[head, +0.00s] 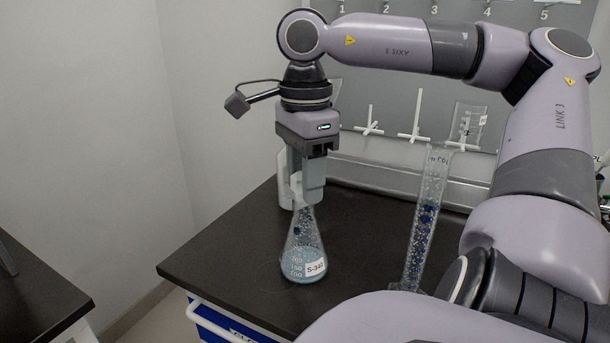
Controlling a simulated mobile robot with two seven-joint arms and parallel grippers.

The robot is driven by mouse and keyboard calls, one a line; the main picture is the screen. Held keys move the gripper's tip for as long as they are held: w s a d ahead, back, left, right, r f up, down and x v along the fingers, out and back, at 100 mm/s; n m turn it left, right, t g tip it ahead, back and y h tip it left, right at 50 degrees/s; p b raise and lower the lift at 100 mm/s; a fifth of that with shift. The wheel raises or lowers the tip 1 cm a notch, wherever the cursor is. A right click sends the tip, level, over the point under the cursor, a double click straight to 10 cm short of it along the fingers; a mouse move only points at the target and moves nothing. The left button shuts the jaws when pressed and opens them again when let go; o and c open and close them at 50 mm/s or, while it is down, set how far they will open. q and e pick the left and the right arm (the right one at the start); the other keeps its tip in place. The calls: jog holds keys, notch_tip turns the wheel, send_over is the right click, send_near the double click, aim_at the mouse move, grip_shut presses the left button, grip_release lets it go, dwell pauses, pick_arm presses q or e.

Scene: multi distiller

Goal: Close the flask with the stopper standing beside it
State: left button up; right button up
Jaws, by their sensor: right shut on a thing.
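The flask (302,252) is a clear conical one with pale blue liquid and a white label. It stands upright on the dark bench top near its left end. My right gripper (299,193) points down over the flask's mouth and is shut on the white stopper (297,184). The stopper is at the top of the flask's neck; the fingers partly hide it and the rim, so I cannot tell how deep it sits. My left gripper is not in view.
A tall clear cylinder (427,215) with dark blue marks stands to the right of the flask, near my right arm. A rack with white pegs (415,118) and numbered places is on the back wall. The dark bench (228,262) is clear left of the flask.

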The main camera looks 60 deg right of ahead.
jog(key=shift+f, duration=0.4)
jog(key=o, duration=1.1)
jog(key=shift+r+p, duration=0.55)
jog(key=shift+r, duration=3.05)
